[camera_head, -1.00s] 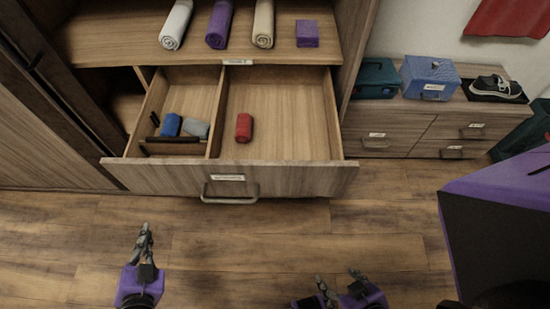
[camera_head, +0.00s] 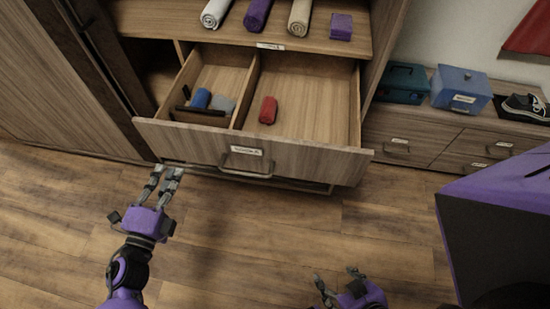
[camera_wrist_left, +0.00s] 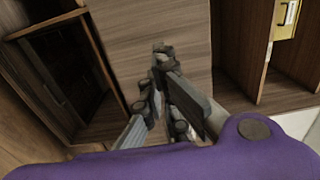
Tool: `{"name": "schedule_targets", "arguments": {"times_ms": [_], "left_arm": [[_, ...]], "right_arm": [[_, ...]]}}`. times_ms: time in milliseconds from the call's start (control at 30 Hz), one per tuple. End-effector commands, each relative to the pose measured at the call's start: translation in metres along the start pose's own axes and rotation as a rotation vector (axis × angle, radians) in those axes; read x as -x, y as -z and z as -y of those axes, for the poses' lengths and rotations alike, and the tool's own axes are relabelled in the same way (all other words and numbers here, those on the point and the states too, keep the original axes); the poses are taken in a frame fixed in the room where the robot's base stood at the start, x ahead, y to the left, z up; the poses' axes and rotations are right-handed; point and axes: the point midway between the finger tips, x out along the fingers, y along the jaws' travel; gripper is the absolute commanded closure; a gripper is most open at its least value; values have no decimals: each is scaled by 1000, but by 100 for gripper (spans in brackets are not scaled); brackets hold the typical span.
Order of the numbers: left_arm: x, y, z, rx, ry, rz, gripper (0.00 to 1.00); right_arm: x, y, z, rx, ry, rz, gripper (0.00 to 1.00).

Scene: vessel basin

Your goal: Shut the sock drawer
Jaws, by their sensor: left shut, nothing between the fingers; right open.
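The wooden drawer (camera_head: 320,160) stands pulled out below the shelf in the head view, with a bar handle and a label too small to read on its front. A divider splits it; a red roll (camera_head: 268,110) lies right of the divider, and a blue roll (camera_head: 201,98) and a grey item (camera_head: 222,104) lie on the left. My left gripper (camera_head: 168,172) is shut and empty near the front's lower left corner; I cannot tell whether it touches. Its fingers also show in the left wrist view (camera_wrist_left: 164,75) before wooden panels. My right gripper (camera_head: 336,276) is open, low over the floor.
Several rolls and a purple block (camera_head: 341,27) lie on the shelf above. A low cabinet (camera_head: 415,125) at right carries a teal box (camera_head: 401,84), a blue box (camera_head: 461,89) and shoes (camera_head: 524,107). The floor before the drawer is clear.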

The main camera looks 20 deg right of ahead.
Motion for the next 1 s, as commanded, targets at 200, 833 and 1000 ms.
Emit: {"name": "schedule_targets", "arguments": {"times_ms": [200,833,1000], "left_arm": [[-42,-1,2,0,1,2,100],[-63,-1,0,1,-1,2,100],[-69,0,-1,1,-1,1,100]], "right_arm": [[1,3,-1,1,-1,-4,38],[1,8,-2,3,-2,-12,38],[0,7,-2,3,-1,-11,38]]}}
